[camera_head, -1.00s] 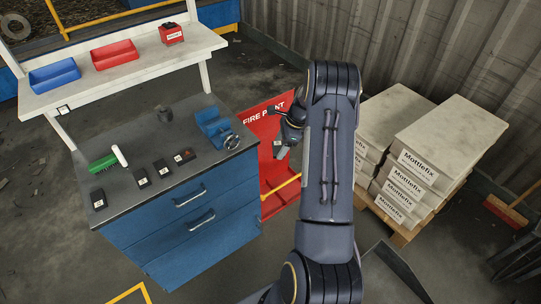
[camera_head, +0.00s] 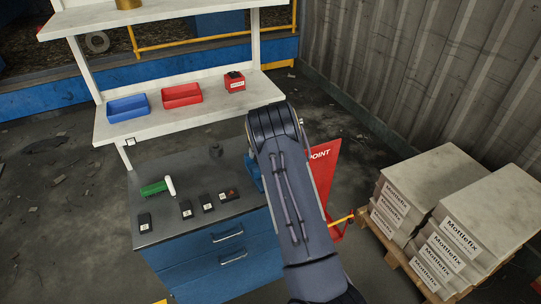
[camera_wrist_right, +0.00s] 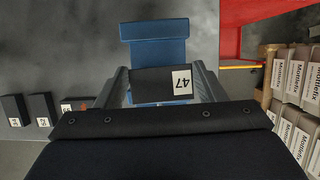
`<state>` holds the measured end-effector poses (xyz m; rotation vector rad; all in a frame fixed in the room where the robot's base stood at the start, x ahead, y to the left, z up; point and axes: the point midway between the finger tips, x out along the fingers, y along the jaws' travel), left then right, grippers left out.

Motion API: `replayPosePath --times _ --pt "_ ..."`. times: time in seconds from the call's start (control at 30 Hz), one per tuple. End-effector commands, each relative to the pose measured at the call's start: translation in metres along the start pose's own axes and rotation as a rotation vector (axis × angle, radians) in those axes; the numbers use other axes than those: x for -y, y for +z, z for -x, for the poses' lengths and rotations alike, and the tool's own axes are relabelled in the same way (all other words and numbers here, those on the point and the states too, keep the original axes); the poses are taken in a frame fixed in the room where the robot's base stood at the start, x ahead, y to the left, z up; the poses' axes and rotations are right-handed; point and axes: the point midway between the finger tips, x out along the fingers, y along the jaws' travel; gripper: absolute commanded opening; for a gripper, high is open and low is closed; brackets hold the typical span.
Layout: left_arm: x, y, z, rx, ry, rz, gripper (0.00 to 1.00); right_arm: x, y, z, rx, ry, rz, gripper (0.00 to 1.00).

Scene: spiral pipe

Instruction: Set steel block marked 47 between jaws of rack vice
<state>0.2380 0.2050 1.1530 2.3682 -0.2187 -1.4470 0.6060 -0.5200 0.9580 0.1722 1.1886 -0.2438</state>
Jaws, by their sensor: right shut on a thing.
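The steel block marked 47 (camera_wrist_right: 150,86) is a dark block with a white label. My right gripper (camera_wrist_right: 160,88) is shut on it, one finger on each side, in the right wrist view. The blue rack vice (camera_wrist_right: 155,52) lies just beyond the block in that view, and the block overlaps its near part. I cannot tell whether block and vice touch or whether the block is between the jaws. In the head view only a blue sliver of the vice (camera_head: 254,168) shows; my right arm hides the rest and the gripper. My left gripper is out of view.
Several dark labelled blocks (camera_head: 186,210) and a green thing (camera_head: 153,188) sit on the grey bench top (camera_head: 180,235) left of my arm. A red fire point panel (camera_head: 325,175) is on the right. Mottlefix stacks (camera_head: 465,235) stand farther right.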

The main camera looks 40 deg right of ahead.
Motion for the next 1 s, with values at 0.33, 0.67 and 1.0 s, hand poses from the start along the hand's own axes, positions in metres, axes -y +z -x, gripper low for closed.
replayPosePath --times 0.33,0.67,1.0 --pt "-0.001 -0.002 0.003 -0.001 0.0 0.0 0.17 -0.005 0.015 0.002 0.037 -0.013 -0.021 0.03" --pt "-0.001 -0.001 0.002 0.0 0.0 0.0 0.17 -0.004 -0.003 -0.035 0.025 -0.013 -0.022 0.03" --pt "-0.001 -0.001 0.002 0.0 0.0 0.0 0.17 -0.003 -0.013 -0.054 0.02 -0.013 -0.023 0.03"
